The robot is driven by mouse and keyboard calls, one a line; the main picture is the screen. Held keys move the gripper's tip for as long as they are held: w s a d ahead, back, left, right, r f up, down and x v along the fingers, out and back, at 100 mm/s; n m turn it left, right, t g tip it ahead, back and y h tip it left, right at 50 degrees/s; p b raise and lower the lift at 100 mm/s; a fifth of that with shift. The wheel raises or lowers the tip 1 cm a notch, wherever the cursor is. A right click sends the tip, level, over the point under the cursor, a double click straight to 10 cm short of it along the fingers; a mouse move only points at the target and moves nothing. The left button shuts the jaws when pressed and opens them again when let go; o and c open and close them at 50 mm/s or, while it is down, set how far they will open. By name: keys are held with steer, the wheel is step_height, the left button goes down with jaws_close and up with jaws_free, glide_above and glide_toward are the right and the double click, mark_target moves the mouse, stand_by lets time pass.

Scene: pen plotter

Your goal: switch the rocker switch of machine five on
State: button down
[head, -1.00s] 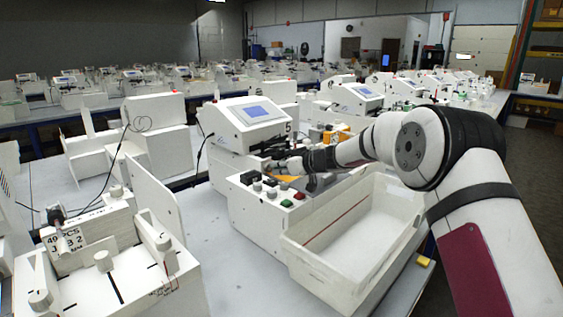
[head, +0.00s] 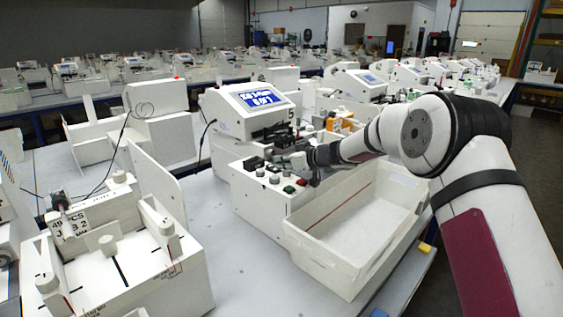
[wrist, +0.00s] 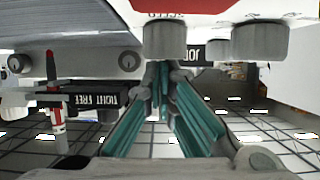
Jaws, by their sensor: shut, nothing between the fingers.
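Machine five (head: 232,150) is a white plotter unit with a "5" on its side. Its tilted display (head: 262,99) is lit blue with white lettering. The sloped front panel carries a black block (head: 253,163), which may be the rocker switch, plus grey knobs, a green button (head: 289,189) and a red button (head: 302,181). I cannot make out the rocker's position. My gripper (head: 290,161) is shut and empty, close above the panel's back edge; contact cannot be told. In the wrist view its teal finger pads (wrist: 170,112) converge below grey knobs (wrist: 165,40).
A white open bin (head: 350,225) stands at the panel's right, under my forearm. An orange part (head: 340,125) lies behind my gripper. Another white machine (head: 110,250) stands at the front left. Bare bench (head: 238,262) shows between them.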

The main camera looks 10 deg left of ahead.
steer(key=shift+r+p, duration=0.35)
steer(key=shift+r, duration=0.4)
steer(key=shift+r, duration=0.1)
